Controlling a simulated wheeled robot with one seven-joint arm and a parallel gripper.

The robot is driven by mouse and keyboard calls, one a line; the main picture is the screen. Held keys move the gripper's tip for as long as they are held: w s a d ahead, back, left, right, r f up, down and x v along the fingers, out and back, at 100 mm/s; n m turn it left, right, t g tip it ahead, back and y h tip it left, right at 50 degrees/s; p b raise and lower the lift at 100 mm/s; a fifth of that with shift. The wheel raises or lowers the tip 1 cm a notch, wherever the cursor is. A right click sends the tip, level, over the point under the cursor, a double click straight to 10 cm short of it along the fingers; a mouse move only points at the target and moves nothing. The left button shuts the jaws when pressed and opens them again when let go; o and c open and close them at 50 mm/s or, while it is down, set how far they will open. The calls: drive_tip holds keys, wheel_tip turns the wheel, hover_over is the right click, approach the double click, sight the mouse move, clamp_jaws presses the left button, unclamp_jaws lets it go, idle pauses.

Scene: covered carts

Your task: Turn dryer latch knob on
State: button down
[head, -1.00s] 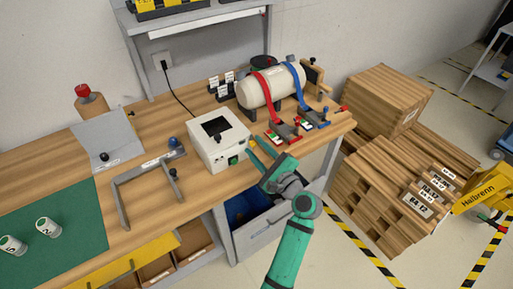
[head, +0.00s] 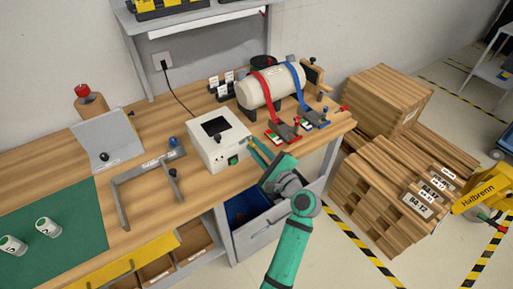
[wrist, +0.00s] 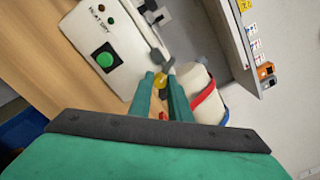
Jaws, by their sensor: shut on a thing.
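The dryer appears to be the white box (head: 220,148) with a dark screen on top and a green button (head: 233,160) on its front. The button (wrist: 105,59) also shows in the wrist view, on the dryer's front panel (wrist: 128,75). My gripper (head: 252,145) is at the dryer's right front side. In the wrist view, my gripper's fingertips (wrist: 161,82) are closed around a small yellow knob (wrist: 160,80), taken as the latch knob. A grey piece (wrist: 157,57) lies just beyond it on the dryer's side. The fingers hide part of the knob.
A cream tank (head: 268,86) with red and blue straps stands behind and right of the dryer. Clamps (head: 283,132) lie in front of it. A grey frame (head: 148,180) is to the left. An open drawer (head: 270,235) sits below my gripper. Wooden crates (head: 388,110) stand right.

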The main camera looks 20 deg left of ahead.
drive_tip(key=n, duration=0.5)
drive_tip(key=shift+n, duration=0.3)
drive_tip(key=shift+s+a+f+n, duration=0.1)
drive_tip(key=shift+a+f+n, duration=0.05)
drive_tip(key=shift+n, duration=1.55)
drive_tip(key=shift+f, duration=0.1)
drive_tip(key=c, duration=1.7)
unclamp_jaws()
drive_tip(key=shift+a, duration=0.15)
drive_tip(key=shift+o, duration=0.2)
drive_tip(key=shift+d+r, duration=0.2)
drive_tip(key=shift+d, duration=0.15)
